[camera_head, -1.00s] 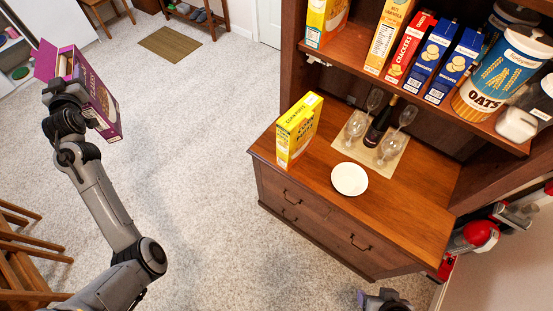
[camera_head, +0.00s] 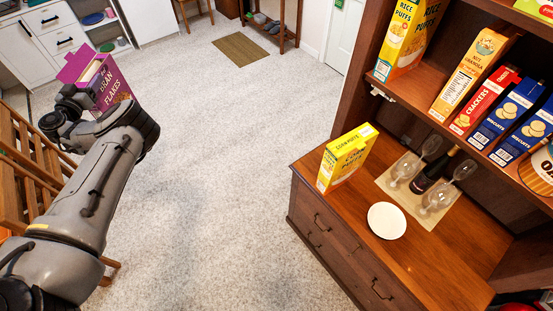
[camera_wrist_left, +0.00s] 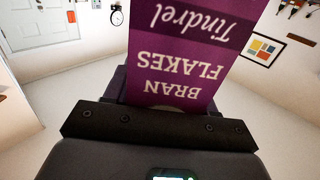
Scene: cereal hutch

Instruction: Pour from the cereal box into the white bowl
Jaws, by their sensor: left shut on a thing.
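My left gripper (camera_head: 80,95) is shut on a purple Bran Flakes box (camera_head: 112,88), holding it up in the air at the left of the head view. The box's top flap is open and the box looks roughly upright. In the left wrist view the box's printed face (camera_wrist_left: 180,55) rises from my gripper (camera_wrist_left: 158,118); the fingertips are hidden. A white round dish (camera_head: 387,220) rests on the hutch's wooden counter, far to the right of my gripper. It looks shallow, and I cannot tell whether it is a bowl or a plate. My right gripper is not in view.
A yellow Corn Puffs box (camera_head: 346,160) stands left of the dish. Behind are a dark bottle (camera_head: 432,172) and glasses on a mat (camera_head: 388,184). Shelf boxes (camera_head: 472,72) overhang the counter (camera_head: 440,258). Wooden chairs (camera_head: 30,165) stand beside my left arm. Open floor (camera_head: 230,150) lies between.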

